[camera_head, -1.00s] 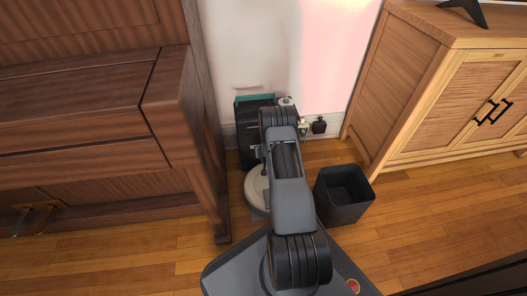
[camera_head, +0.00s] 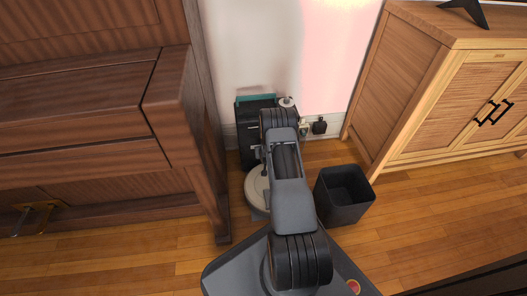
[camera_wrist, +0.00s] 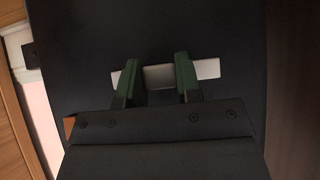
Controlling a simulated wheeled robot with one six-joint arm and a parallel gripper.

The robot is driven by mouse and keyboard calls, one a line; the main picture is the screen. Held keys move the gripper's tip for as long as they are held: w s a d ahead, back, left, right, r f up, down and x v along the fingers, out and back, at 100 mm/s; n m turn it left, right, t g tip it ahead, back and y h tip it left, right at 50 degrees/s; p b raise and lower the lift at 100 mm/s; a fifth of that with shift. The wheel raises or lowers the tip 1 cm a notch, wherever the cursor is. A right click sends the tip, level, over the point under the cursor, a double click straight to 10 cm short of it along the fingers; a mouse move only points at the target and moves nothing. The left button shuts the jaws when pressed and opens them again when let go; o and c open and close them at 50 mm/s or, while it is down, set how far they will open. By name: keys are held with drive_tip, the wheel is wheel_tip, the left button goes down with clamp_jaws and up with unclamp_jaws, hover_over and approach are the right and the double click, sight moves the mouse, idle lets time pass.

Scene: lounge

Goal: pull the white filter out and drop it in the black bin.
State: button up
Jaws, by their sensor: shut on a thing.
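The white filter (camera_wrist: 207,69) shows in the wrist view as a pale strip against a dark surface. My gripper (camera_wrist: 158,70) has its two green fingers shut on it, and the strip's ends stick out on both sides. I cannot tell how far it is out of the dark unit. In the head view the dark unit (camera_head: 247,127) with a teal top stands against the wall, partly hidden by my arm, which also hides my gripper there. The black bin (camera_head: 345,210) stands upright and open on the floor, right of my arm.
A round pale robot vacuum (camera_head: 256,190) lies in front of the dark unit. A dark wooden cabinet (camera_head: 80,110) is on the left and a light wooden cabinet (camera_head: 420,85) on the right. Wooden floor is clear around the bin.

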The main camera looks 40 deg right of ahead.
drive_tip(key=shift+r, duration=0.3)
drive_tip(key=shift+s+a+f+p, duration=0.1)
drive_tip(key=shift+s+a+p, duration=0.25)
drive_tip(key=shift+s, duration=0.25)
drive_tip(key=shift+s+a+f+p, duration=0.1)
drive_tip(key=shift+s+a+p, duration=0.15)
drive_tip(key=shift+s+p, duration=0.25)
drive_tip(key=shift+s+a, duration=0.15)
drive_tip(key=shift+s, duration=0.25)
drive_tip(key=shift+s+a+p, duration=0.35)
drive_tip(key=shift+s+a, duration=0.05)
drive_tip(key=shift+s, duration=0.4)
drive_tip(key=shift+s+a+p, duration=0.35)
drive_tip(key=shift+s, duration=0.4)
drive_tip(key=shift+s+a+p, duration=0.35)
drive_tip(key=shift+s+a, duration=0.05)
drive_tip(key=shift+s, duration=0.4)
drive_tip(key=shift+s+a, duration=0.15)
drive_tip(key=shift+s, duration=0.15)
drive_tip(key=shift+s+a, duration=0.1)
drive_tip(key=shift+s, duration=0.2)
drive_tip(key=shift+s+a+p, duration=0.15)
drive_tip(key=shift+s+p, duration=0.15)
drive_tip(key=shift+s+a, duration=0.4)
drive_tip(key=shift+s, duration=0.4)
